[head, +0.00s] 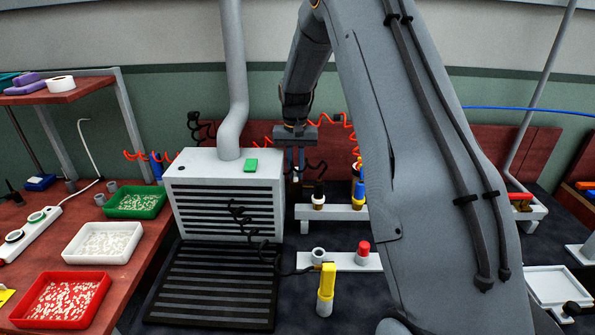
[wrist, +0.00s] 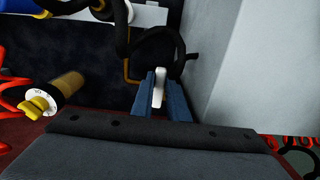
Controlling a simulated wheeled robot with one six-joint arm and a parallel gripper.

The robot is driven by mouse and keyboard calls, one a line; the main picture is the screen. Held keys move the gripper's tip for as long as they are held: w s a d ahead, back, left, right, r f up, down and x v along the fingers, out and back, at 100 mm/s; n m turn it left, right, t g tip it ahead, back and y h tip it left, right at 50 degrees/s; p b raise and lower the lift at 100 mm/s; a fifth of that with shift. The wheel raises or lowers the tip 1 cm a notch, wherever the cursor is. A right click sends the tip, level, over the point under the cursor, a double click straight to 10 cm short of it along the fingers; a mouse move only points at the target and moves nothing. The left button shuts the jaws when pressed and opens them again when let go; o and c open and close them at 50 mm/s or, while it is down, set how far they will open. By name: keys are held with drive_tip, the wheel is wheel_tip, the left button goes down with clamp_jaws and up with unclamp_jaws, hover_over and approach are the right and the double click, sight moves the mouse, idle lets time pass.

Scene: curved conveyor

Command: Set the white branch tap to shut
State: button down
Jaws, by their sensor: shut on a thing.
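The white branch tap's handle (wrist: 158,86) shows in the wrist view as a small upright white piece between my blue fingertips. My gripper (wrist: 161,102) is shut on it. A thin brass-coloured pipe (wrist: 127,70) and a black hose (wrist: 124,35) are close by on the left. In the head view my gripper (head: 295,158) is low behind the right back corner of the white grilled box. There I cannot make out the white handle. The tap's body is mostly hidden, and I cannot tell its setting.
The white grilled box (head: 222,206) stands left of my gripper in the head view. A white rack (head: 335,212) with bottles stands to its right.

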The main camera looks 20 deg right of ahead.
sight(296, 175)
idle(0.3)
drive_tip(key=c, duration=1.7)
unclamp_jaws()
drive_tip(key=shift+r, duration=0.15)
wheel_tip(296, 175, up, 8)
drive_tip(key=p, duration=0.4)
drive_tip(key=shift+d, duration=0.15)
